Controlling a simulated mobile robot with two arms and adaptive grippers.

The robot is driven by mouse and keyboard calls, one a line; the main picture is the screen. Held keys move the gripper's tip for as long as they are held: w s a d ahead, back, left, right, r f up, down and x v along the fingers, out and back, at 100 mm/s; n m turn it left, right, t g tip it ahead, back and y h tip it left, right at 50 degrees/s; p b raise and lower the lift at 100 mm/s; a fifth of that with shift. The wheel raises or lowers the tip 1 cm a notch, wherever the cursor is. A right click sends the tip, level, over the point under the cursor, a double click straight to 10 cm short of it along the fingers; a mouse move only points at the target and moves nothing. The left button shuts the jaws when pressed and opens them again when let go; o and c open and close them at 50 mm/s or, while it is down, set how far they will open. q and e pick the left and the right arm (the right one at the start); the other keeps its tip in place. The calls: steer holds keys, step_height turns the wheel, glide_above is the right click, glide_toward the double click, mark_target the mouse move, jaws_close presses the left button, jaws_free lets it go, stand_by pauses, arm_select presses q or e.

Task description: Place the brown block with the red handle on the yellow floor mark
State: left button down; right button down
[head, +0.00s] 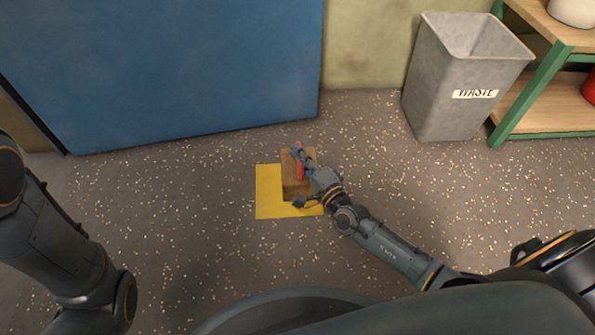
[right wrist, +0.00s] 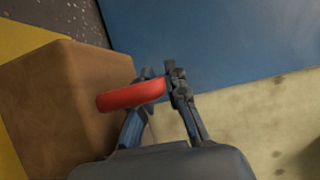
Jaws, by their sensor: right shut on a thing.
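The brown block (head: 290,184) is over the right part of the yellow floor mark (head: 267,205) in the head view. Whether its underside touches the floor is hard to tell. Its red handle (head: 299,169) is on top. My right gripper (head: 300,154) is shut on the red handle. In the right wrist view, the fingers (right wrist: 165,90) close around the red handle (right wrist: 130,95), with the brown block (right wrist: 55,105) at left and a strip of the yellow mark (right wrist: 22,40) beyond it. The left arm shows at the left edge; its gripper is out of view.
A large blue panel (head: 170,70) stands at the back left. A grey waste bin (head: 450,85) and a green-framed shelf (head: 545,95) stand at the back right. The speckled floor around the mark is clear.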

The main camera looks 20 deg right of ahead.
steer(key=shift+w+f+b, duration=0.4)
steer(key=shift+w+f, duration=0.1)
steer(key=f+b, duration=0.3)
steer(key=shift+w+f, duration=0.3)
steer(key=shift+f, duration=0.05)
steer(key=shift+r, duration=0.1)
steer(key=c, duration=1.7)
jaws_free()
steer(key=shift+s+f, duration=0.1)
steer(key=shift+f, duration=0.2)
steer(key=shift+c, duration=0.2)
steer(key=o, duration=0.4)
steer(key=shift+r, duration=0.1)
